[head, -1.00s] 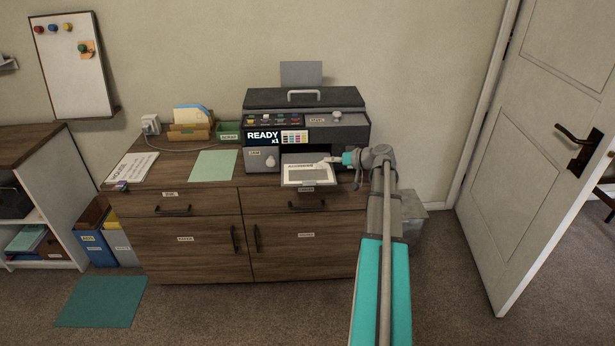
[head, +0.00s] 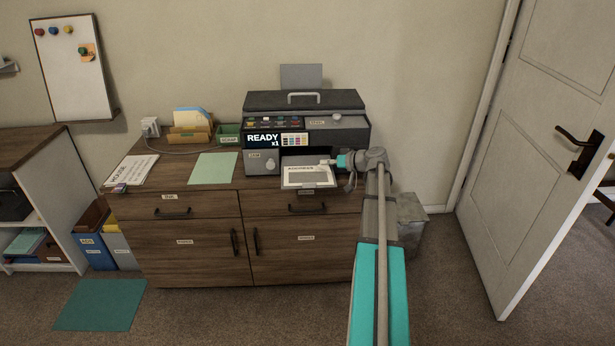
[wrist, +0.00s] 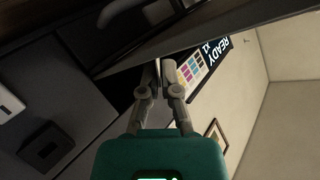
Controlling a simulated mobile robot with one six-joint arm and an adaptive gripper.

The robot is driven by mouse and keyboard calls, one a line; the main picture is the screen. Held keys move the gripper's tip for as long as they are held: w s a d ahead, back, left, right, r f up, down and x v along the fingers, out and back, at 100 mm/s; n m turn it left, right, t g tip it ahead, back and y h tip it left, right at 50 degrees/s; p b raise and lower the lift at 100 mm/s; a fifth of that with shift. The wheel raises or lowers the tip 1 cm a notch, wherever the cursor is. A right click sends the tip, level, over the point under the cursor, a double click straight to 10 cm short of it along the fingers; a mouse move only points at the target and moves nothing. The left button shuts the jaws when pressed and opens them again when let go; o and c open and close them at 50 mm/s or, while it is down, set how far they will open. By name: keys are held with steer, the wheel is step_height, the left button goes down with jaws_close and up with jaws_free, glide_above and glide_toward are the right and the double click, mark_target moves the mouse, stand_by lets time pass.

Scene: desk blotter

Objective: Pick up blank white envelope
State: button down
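A white printed sheet (head: 300,174) with a dark heading and a grey block is at the printer's front output tray (head: 308,190). My gripper (head: 328,162) is at its back right edge. In the wrist view my fingertips (wrist: 164,64) are close together on the edge of a thin dark flat piece, which looks like the underside of this sheet. The sheet appears raised a little off the tray. I cannot make out a blank white envelope for certain; pale and blue paper pieces (head: 189,116) stand in a wooden holder at the back of the cabinet.
The printer (head: 350,135) shows READY x1. A green sheet (head: 212,168), a lettered white sign (head: 135,170) and a small green box (head: 228,133) are on the cabinet (head: 185,240). A grey bin (head: 411,222) stands at the right. The floor in front is mostly clear.

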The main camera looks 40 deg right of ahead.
steer(key=shift+r, duration=0.25)
stand_by(0.3)
step_height(320, 180, up, 2)
steer(key=p, duration=0.2)
steer(key=shift+r+p, duration=0.1)
steer(key=shift+p, duration=0.25)
steer(key=s+a+r+p, duration=0.4)
steer(key=s+r+p, duration=0.6)
steer(key=s, duration=0.3)
steer(key=shift+s+r, duration=0.15)
steer(key=shift+s, duration=0.05)
